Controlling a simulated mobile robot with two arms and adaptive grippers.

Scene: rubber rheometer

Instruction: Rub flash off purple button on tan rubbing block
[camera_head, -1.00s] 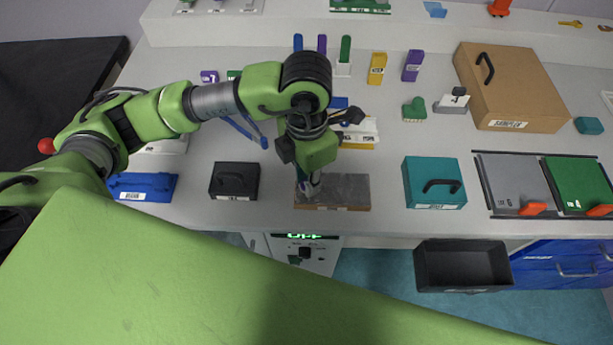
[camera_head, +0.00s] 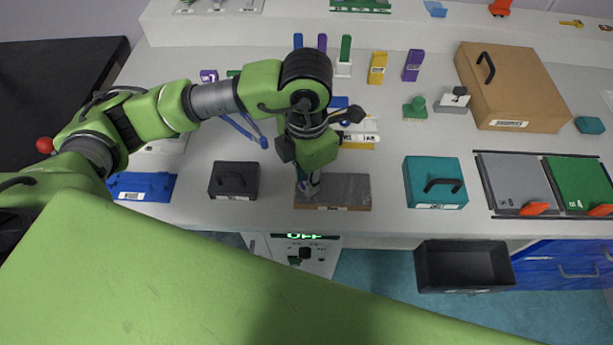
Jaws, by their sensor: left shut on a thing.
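The rubbing block (camera_head: 345,190) lies at the front edge of the bench, with a grey top and a tan front side. My left gripper (camera_head: 309,186) points down over the left end of the block. It is shut on a small purple piece, the button (camera_head: 306,188), which shows only in part between the fingertips. The button is at or just above the block's top; I cannot tell whether it touches. Flash on the button is too small to see. My right gripper is not in view.
A black case (camera_head: 234,180) stands left of the block and a teal case (camera_head: 434,183) to its right. Behind my gripper are white and yellow items (camera_head: 360,135). An open black bin (camera_head: 463,265) sits below the bench edge. Bench between block and teal case is clear.

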